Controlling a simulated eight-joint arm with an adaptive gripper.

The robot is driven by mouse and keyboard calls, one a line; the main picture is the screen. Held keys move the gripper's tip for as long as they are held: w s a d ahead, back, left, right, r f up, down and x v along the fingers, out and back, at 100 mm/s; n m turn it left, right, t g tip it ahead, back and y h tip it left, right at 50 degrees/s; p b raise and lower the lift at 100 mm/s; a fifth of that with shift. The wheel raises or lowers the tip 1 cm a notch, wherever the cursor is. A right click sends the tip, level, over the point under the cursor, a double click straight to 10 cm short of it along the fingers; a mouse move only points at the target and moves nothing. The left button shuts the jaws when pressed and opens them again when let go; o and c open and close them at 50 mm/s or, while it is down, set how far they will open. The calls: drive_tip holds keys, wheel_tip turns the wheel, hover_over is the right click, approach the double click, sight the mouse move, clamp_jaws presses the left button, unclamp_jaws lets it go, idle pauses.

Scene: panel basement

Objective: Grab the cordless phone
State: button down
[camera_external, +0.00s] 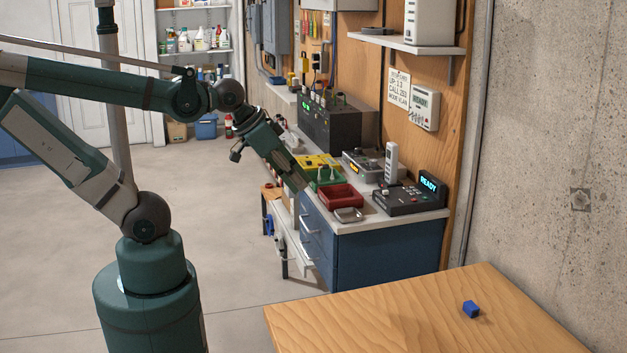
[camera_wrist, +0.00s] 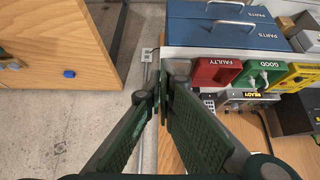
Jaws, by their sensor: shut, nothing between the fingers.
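A white cordless phone handset (camera_external: 391,163) stands upright near the back of the workbench, by a dark device with a lit "READY" display (camera_external: 428,183).
On the bench are a red bin (camera_external: 341,197), a green bin (camera_external: 325,175) and a small metal tray (camera_external: 349,215). A black box (camera_external: 331,124) stands behind. A wooden table (camera_external: 390,315) in front bears a small blue block (camera_external: 471,309) and is otherwise mostly clear.

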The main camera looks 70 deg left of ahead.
drive_tip(key=c, duration=2.2)
unclamp_jaws()
drive_tip(key=shift+o, duration=0.2)
drive_tip(key=shift+r, duration=0.1)
